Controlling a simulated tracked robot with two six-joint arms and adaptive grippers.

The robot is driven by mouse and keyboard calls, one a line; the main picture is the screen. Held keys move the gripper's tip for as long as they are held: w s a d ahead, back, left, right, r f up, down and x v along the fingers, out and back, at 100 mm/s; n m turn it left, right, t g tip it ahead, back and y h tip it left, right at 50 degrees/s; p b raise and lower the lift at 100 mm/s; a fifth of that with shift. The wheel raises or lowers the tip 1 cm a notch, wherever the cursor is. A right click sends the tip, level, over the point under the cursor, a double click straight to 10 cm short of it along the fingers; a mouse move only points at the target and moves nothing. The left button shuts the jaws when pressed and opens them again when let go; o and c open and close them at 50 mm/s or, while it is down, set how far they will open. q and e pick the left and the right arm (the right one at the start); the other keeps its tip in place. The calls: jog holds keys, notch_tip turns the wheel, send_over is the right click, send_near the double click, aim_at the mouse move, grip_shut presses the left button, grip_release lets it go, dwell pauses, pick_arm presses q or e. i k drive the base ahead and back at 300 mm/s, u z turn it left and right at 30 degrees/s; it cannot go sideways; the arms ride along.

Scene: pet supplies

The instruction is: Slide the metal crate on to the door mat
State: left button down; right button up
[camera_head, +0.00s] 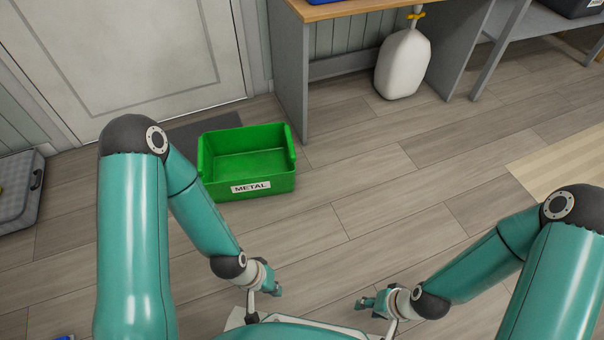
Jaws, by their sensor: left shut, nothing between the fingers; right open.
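The metal crate (247,188) is a green open bin with a white "METAL" label on its front. It looks empty and stands upright on the wooden floor. The dark grey door mat (205,129) lies by the door behind the crate. The crate hides part of the mat, and I cannot tell whether its back edge overlaps it. My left gripper (272,290) is shut and empty, in front of the crate and apart from it. My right gripper (366,303) is open and empty, further right and also apart from the crate.
A white door (120,55) stands behind the mat. A workbench with a grey side panel (290,75) stands just right of the mat. A grey case (18,195) lies at the far left. The floor right of the crate is clear.

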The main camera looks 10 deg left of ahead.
aim_at(250, 161)
jog(key=u, duration=0.05)
jog(key=i, duration=1)
jog(key=z, duration=0.05)
